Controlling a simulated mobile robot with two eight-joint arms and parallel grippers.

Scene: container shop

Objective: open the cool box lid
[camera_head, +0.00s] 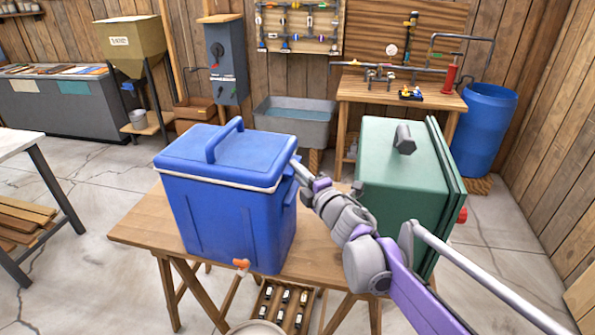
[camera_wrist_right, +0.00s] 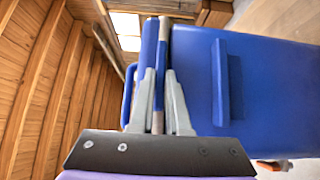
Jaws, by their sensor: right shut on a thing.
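The blue cool box (camera_head: 230,215) stands on a wooden folding table (camera_head: 135,230). Its blue lid (camera_head: 190,150) with a raised handle (camera_head: 223,140) lies flat on top, with a white rim below it. My right gripper (camera_head: 299,172) is at the lid's right edge. The exact contact is partly hidden by the fingers. My left gripper is not in view.
A green metal case (camera_head: 385,155) stands right of the cool box, close to my right arm. An orange tap (camera_head: 241,264) sticks out at the box's front. Behind are a grey water trough (camera_head: 300,125), a workbench (camera_head: 365,90) and a blue barrel (camera_head: 485,130).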

